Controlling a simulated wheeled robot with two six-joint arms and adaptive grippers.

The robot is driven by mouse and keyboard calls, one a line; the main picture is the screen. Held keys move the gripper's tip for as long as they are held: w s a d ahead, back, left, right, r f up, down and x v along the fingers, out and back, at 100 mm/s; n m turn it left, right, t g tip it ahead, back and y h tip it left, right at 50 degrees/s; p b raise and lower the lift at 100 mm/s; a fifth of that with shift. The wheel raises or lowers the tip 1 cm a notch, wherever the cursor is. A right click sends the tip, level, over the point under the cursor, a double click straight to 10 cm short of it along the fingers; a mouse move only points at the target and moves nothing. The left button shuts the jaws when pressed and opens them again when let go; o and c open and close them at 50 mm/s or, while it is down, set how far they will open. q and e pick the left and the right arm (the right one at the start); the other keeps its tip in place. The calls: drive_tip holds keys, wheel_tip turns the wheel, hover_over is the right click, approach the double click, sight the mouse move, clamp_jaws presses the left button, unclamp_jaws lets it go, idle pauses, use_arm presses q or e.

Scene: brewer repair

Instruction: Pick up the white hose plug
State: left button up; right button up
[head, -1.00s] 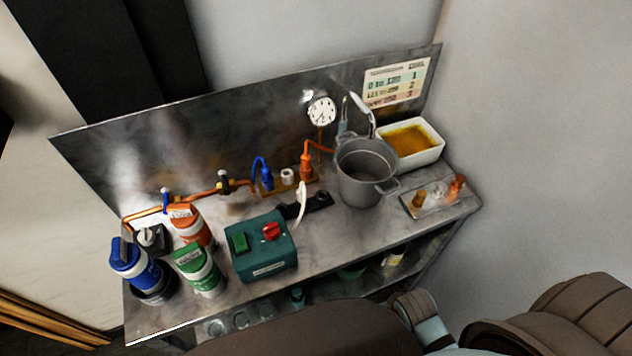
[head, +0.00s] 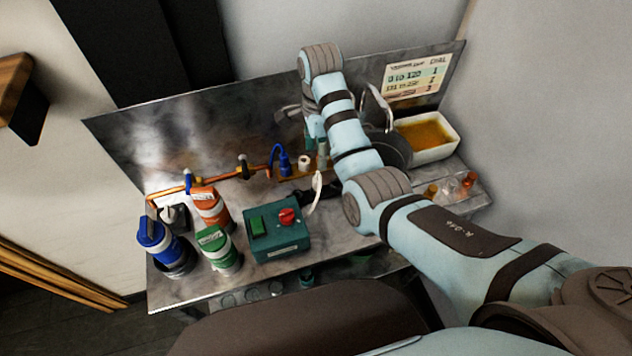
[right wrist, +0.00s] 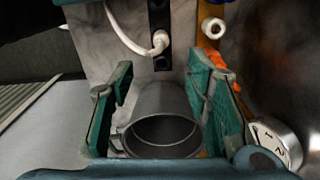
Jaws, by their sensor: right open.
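A white hose (head: 317,190) curves up beside the green box in the head view. In the right wrist view its white plug end (right wrist: 159,41) sits at a black strip (right wrist: 160,20), near the top of the picture. My right gripper (head: 320,150) hangs over the back of the bench, partly hidden by its own arm. In the right wrist view the right gripper (right wrist: 162,85) is open and empty, its green fingers on either side of the view of a grey pot (right wrist: 162,105). The plug lies beyond the fingertips, apart from them. My left gripper is not in view.
The green box (head: 275,230), several bottles and a white tub (head: 440,152) stand on the bench.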

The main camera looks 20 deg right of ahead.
sight(317, 178)
drive_tip(key=f+b, duration=0.2)
drive_tip(key=b, duration=0.1)
drive_tip(key=shift+a+f+m, duration=0.1)
drive_tip(key=shift+a+m, duration=0.1)
drive_tip(key=shift+m, duration=0.1)
wheel_tip(317, 178, down, 11)
drive_tip(key=shift+w+f+b, duration=0.1)
drive_tip(key=shift+b, duration=0.45)
drive_tip(key=shift+d, duration=0.1)
clamp_jaws()
